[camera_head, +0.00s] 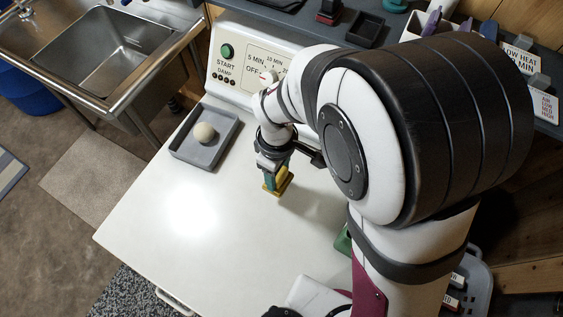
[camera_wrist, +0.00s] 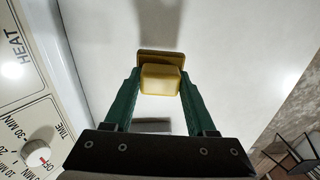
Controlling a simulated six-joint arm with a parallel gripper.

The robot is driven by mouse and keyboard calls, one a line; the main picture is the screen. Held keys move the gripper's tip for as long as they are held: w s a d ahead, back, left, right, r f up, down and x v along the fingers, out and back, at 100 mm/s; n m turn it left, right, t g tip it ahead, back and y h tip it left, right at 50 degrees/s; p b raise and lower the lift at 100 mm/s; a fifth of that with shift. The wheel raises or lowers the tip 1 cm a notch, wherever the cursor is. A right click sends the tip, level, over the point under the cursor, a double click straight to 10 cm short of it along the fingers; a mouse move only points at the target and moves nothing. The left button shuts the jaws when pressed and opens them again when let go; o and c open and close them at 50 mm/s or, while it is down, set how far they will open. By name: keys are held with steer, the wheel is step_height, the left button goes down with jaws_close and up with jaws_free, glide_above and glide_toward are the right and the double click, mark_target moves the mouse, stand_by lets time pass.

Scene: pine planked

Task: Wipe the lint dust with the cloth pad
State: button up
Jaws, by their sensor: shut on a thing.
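The cloth pad (camera_head: 279,187) is a small yellow block on a flat, darker yellow base. It also shows in the wrist view (camera_wrist: 160,77), at the upper middle, between two green fingers. My gripper (camera_head: 275,178) is shut on the pad and points down over the white top (camera_head: 180,235). In the wrist view my gripper (camera_wrist: 160,84) has one finger at each side of the pad. I cannot tell whether the pad touches the top. I see no lint dust in either view; my arm hides the right part of the top.
A grey tray (camera_head: 177,150) with a pale ball (camera_head: 204,132) sits left of my gripper. The control panel (camera_head: 240,65) stands along the back. A steel sink (camera_head: 105,50) is at upper left. The white top's left and front are clear.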

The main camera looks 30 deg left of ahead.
steer(key=shift+r, duration=1.15)
steer(key=w+d+r+m, duration=0.8)
steer(key=w+d+r, duration=0.1)
steer(key=w+d, duration=0.15)
steer(key=w+d+r+m, duration=0.2)
steer(key=d+r+m, duration=0.7)
steer(key=d, duration=0.5)
steer(key=shift+d, duration=0.2)
